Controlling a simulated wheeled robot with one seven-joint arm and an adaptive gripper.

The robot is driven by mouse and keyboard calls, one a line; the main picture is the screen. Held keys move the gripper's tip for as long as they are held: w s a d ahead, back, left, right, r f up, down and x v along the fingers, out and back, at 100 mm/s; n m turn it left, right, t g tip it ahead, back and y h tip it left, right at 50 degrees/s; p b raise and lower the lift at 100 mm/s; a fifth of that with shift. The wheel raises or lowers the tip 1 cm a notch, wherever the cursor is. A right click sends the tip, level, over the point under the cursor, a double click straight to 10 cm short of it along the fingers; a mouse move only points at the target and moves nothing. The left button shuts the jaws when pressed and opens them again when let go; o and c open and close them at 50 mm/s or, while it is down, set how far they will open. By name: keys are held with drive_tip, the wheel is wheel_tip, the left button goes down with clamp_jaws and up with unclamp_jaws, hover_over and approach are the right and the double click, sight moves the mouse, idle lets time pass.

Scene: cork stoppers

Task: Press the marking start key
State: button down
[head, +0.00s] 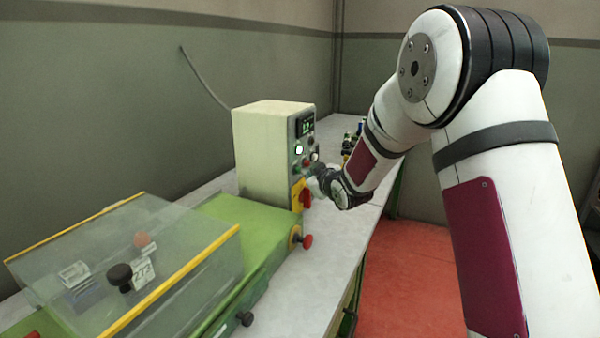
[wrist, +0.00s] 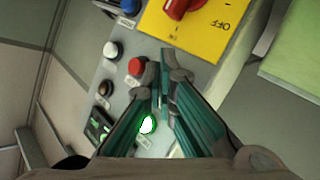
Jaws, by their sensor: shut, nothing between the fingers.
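The cream control box (head: 262,150) stands on the bench, its grey panel facing right. In the wrist view the panel carries a red button (wrist: 136,66), a white button (wrist: 110,49), a dark button (wrist: 105,88), a blue button (wrist: 130,6) and a green lit button or lamp (wrist: 148,124). The small labels are unreadable, so I cannot tell which is the marking start key. My gripper (wrist: 167,74) is shut and empty, its tips just right of the red button in that view. Contact with the panel cannot be told. In the head view my gripper (head: 322,182) is beside the panel.
A red rotary switch (wrist: 183,6) on a yellow plate (wrist: 212,30) marked OFF is close to my fingertips. A lit display (head: 305,125) tops the panel. A green machine (head: 240,212) with a clear cover (head: 190,235) and a red knob (head: 306,241) stands in front.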

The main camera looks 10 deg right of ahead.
drive_tip(key=shift+w+a, duration=0.15)
drive_tip(key=shift+a, duration=0.05)
idle(0.3)
drive_tip(key=shift+d, duration=0.1)
drive_tip(key=shift+s+d, duration=0.5)
drive_tip(key=shift+d, duration=0.15)
drive_tip(key=shift+s+d+p, duration=0.3)
drive_tip(key=shift+s+d, duration=0.45)
drive_tip(key=shift+d, duration=0.25)
drive_tip(key=shift+s+d+p, duration=0.3)
drive_tip(key=shift+s+d, duration=0.45)
drive_tip(key=shift+d, duration=0.2)
